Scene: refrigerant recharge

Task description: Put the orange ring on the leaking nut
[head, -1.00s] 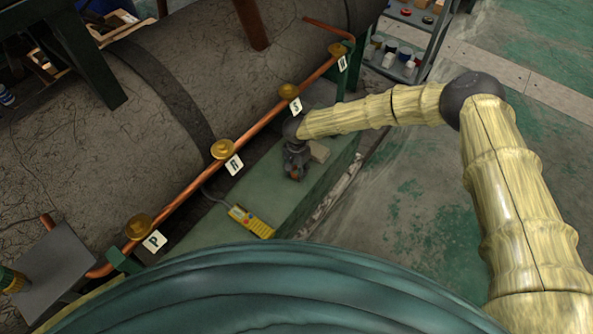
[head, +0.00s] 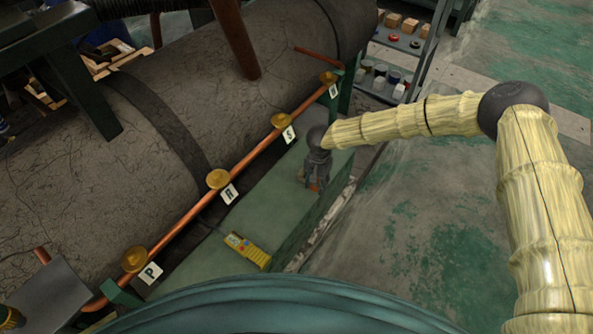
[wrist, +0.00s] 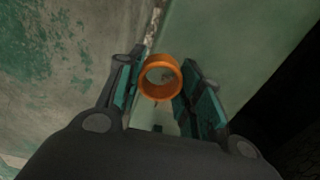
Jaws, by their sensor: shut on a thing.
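My gripper (head: 315,186) is shut on the orange ring (wrist: 160,78), which sits between the fingertips in the wrist view. In the head view only a small orange spot of the ring (head: 314,187) shows below the fingers, over the right edge of the green bench. Several brass nuts sit along the copper pipe to the left of my gripper: by label P (head: 135,259), by label R (head: 218,179), by label S (head: 281,121) and at the far end (head: 328,78). I cannot tell from the pictures which nut leaks.
A yellow handheld meter (head: 248,250) with a dark cable lies on the green bench (head: 215,235). A large dark tank (head: 80,165) lies behind the pipe. A shelf (head: 398,62) with small goods stands at the back. Floor to the right is open.

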